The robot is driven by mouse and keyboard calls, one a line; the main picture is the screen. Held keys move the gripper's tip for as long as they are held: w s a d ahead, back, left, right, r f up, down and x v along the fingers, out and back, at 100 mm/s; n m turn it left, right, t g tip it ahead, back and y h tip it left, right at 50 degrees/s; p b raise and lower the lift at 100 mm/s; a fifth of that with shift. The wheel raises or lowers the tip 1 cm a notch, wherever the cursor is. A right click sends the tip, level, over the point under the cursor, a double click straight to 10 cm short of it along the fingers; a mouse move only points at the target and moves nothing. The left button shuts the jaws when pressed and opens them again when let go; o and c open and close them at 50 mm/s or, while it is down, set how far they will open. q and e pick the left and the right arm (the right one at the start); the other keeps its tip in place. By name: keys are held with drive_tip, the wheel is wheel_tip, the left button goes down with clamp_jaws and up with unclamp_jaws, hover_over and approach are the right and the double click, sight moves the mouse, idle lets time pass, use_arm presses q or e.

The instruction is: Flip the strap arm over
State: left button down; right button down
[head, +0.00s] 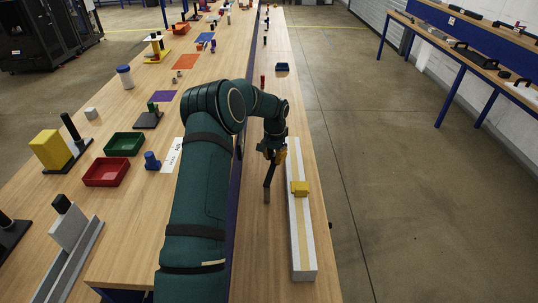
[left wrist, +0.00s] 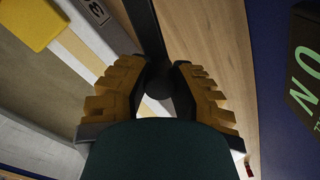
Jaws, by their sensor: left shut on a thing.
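A slim dark bar, which looks like the strap arm (head: 267,184), stands nearly upright just left of a long white box on the right-hand bench. My left gripper (head: 271,155) is over its upper end in the head view. In the left wrist view the bar (left wrist: 147,27) runs up between the two yellow-padded fingers (left wrist: 166,70), and a dark round end sits between them. The fingers are shut on it. The bar's lower end is near the bench top; I cannot tell how it is fixed. My right gripper is not in view.
The long white box (head: 309,263) has a tan strip along its top and a yellow block (head: 300,188) across it. The left bench holds a red tray (head: 106,172), a green tray (head: 124,144) and several fixtures.

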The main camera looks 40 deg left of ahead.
sight(297, 182)
use_arm(q)
drive_tip(key=d+m, duration=0.2)
drive_tip(key=d+m+p, duration=0.1)
drive_tip(key=d+m, duration=0.3)
drive_tip(key=shift+w+p, duration=0.4)
drive_tip(key=d+m, duration=0.2)
drive_tip(key=m, duration=0.1)
drive_tip(key=shift+s+d+m+p, duration=0.3)
drive_tip(key=shift+s+d+p, duration=0.05)
drive_tip(key=shift+s+d, duration=0.05)
drive_tip(key=shift+s+d+m, duration=0.25)
drive_tip(key=shift+d+m, duration=0.2)
drive_tip(key=shift+m, duration=0.2)
drive_tip(key=shift+s+d+m, duration=0.25)
drive_tip(key=shift+d+m, duration=0.2)
drive_tip(key=shift+m, duration=0.2)
drive_tip(key=shift+f, duration=0.1)
drive_tip(key=c, duration=0.7)
unclamp_jaws()
drive_tip(key=shift+c, duration=0.2)
